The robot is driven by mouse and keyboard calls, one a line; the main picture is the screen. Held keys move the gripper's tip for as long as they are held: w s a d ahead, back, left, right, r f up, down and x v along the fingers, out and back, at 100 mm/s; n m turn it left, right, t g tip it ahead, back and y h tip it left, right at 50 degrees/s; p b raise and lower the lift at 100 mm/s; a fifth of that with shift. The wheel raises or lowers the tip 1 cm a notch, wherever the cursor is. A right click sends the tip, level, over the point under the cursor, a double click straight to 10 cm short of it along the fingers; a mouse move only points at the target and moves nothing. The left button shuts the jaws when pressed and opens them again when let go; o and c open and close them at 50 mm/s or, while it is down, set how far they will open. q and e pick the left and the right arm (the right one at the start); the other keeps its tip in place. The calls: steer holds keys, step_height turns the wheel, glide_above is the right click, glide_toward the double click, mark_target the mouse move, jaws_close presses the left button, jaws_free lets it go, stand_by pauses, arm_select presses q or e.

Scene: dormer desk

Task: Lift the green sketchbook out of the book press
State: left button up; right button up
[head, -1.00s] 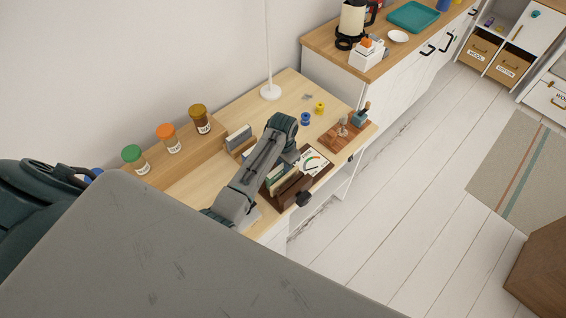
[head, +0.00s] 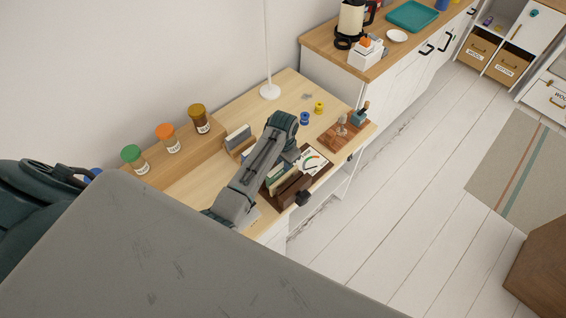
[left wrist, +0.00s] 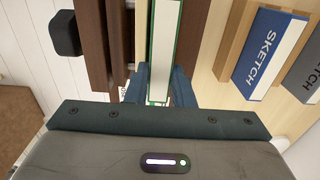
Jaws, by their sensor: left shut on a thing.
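The green sketchbook (left wrist: 164,45) shows edge-on in the left wrist view, a white page block between green covers. My left gripper (left wrist: 160,88) is shut on it, with one finger on each side. The dark brown book press (left wrist: 118,40) is just left of it, and its black knob (left wrist: 65,34) is farther left. In the head view the press (head: 293,190) is at the desk's front edge under my left arm, which hides part of it and the fingertips. I cannot tell how far the book is raised. My right gripper is in neither view.
A wooden rack with a blue sketchbook (left wrist: 268,55) and a grey book (left wrist: 305,72) stands right of the gripper in the wrist view. Jars (head: 172,138) line a shelf behind. A small board (head: 343,131) and spools (head: 305,118) are farther right on the desk.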

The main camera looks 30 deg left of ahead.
arm_select(q)
steer(key=shift+r, duration=4.35)
